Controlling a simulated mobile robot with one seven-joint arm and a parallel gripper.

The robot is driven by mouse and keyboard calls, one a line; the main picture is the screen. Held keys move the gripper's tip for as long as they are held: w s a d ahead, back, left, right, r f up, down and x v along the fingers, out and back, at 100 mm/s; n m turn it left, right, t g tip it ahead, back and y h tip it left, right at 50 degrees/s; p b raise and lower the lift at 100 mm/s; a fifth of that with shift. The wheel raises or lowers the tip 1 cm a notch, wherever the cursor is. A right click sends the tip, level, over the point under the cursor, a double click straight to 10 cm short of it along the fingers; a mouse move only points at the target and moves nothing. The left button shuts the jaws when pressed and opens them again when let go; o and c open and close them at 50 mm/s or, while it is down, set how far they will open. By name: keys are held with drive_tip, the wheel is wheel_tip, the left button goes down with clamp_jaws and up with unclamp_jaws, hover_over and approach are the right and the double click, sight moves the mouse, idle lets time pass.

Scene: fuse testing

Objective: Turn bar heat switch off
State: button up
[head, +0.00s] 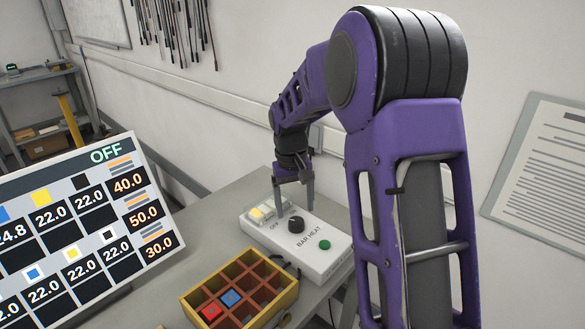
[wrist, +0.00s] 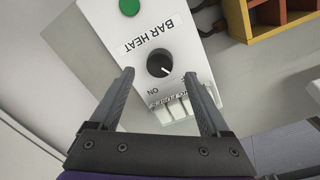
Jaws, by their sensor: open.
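The bar heat switch is a black round knob (head: 296,224) on a white box (head: 318,262) labelled "BAR HEAT". My gripper (head: 294,207) is open and empty, pointing down over the box by the knob. In the wrist view my gripper (wrist: 159,75) has its fingertips spread on either side of the knob, apart from it.
A green button (head: 325,244) is on the box, and a yellow piece (head: 257,213) sits at its far end. A compartmented wooden tray (head: 187,304) holds a red and a blue block nearby. A display (head: 60,235) on the left reads "OFF" at top. The grey table (head: 222,205) has bare room left of the box.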

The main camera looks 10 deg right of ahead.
sight(292, 222)
wheel_tip(292, 222, up, 13)
drive_tip(key=p, duration=0.1)
drive_tip(key=shift+a+r, duration=0.15)
drive_tip(key=shift+a, duration=0.25)
